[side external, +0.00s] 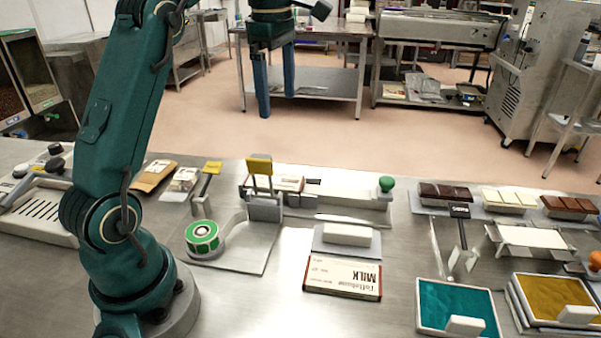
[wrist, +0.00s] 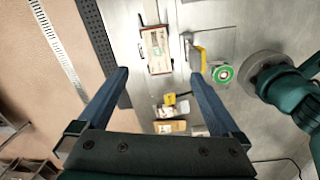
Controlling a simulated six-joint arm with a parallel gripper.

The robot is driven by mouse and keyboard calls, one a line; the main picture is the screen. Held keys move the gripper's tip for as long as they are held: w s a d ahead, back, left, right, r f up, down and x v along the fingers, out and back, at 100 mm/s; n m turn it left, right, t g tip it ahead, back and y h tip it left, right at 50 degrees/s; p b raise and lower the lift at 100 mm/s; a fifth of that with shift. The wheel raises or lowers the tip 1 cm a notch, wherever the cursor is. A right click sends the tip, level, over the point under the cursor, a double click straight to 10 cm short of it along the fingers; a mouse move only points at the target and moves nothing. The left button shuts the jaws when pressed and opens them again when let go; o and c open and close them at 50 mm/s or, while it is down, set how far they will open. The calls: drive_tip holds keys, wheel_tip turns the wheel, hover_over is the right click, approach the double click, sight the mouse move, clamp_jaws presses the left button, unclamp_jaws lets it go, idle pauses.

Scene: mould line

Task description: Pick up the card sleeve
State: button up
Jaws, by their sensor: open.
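A flat white card sleeve (side external: 343,277) with a brown edge and the printed word MILK lies on the steel bench at front centre in the side view. A similar printed piece (side external: 289,184) lies on the long fixture behind it, partly hidden by a yellow-topped post. A printed piece (wrist: 155,50) with a reddish-brown edge shows beyond my fingers in the wrist view. My gripper (side external: 277,105) hangs high, beyond the bench's back edge in the side picture. It is open and empty, its two blue fingers (wrist: 160,77) well apart and touching nothing.
A green-labelled roll (side external: 202,237) stands left of the sleeve. A white block on a grey base (side external: 347,236) stands just behind it. The fixture has a green knob (side external: 386,184). Teal (side external: 459,308) and ochre trays (side external: 556,303) and chocolate bars (side external: 444,192) stand right.

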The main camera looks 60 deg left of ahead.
sight(277, 180)
drive_tip(key=f+n, duration=0.1)
drive_tip(key=f, duration=0.5)
drive_tip(key=a+f+n, duration=0.1)
drive_tip(key=f, duration=0.5)
drive_tip(key=a+f+n, duration=0.1)
drive_tip(key=f, duration=0.6)
drive_tip(key=shift+w+a+g, duration=0.2)
drive_tip(key=shift+w+g, duration=0.1)
drive_tip(key=c, duration=1.4)
